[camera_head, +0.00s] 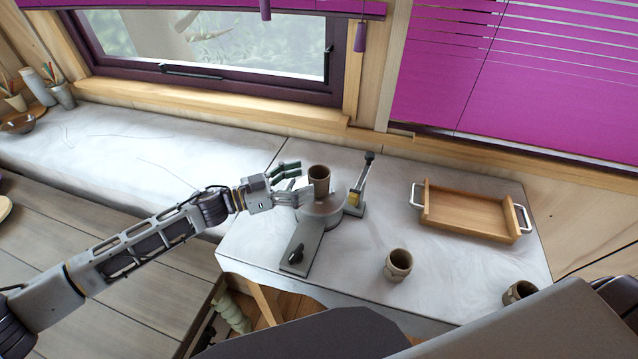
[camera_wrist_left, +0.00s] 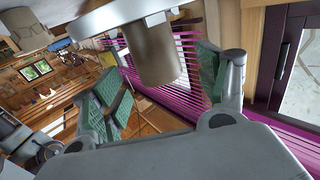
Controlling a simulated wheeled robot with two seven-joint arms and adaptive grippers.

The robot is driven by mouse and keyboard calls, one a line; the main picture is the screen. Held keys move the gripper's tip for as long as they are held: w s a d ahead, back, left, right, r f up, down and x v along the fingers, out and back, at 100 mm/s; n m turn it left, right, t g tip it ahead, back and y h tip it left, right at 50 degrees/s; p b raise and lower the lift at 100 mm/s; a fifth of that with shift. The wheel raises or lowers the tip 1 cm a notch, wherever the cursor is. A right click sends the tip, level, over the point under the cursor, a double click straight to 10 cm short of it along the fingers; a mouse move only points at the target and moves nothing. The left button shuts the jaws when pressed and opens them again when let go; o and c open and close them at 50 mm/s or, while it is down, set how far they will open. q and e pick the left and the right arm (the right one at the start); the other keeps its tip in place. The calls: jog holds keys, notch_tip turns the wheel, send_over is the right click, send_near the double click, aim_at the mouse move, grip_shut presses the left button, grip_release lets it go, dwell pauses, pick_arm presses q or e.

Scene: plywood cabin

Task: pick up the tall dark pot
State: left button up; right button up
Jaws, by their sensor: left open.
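A tall dark brown pot (camera_head: 319,180) stands upright on the round grey plate of a small turntable-like stand (camera_head: 318,215). My left gripper (camera_head: 291,183) is open just left of this pot, its fingers pointing at it. In the left wrist view, the picture is turned over, and the pot (camera_wrist_left: 152,55) appears between the two green-padded fingers of the left gripper (camera_wrist_left: 160,85), with a gap visible at the right finger. Contact on the other side is unclear. My right gripper is not in view.
A second brown pot (camera_head: 398,265) stands at the front of the worktop, and another (camera_head: 519,292) is at the right corner, partly covered. A wooden tray (camera_head: 470,212) with metal handles lies to the right. An upright lever (camera_head: 364,180) rises just right of the pot.

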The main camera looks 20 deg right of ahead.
aim_at(309, 178)
pick_arm(q)
jog(key=shift+d, duration=0.1)
jog(key=shift+d+r+p, duration=0.2)
jog(key=shift+d+p, duration=0.05)
jog(key=shift+d, duration=0.4)
jog(key=shift+d+r+p, duration=0.2)
jog(key=shift+d, duration=0.4)
jog(key=shift+w+d, duration=0.1)
jog(key=shift+d, duration=1.15)
jog(key=c, duration=1.3)
jog(key=shift+r, duration=0.1)
jog(key=shift+r, duration=4.9)
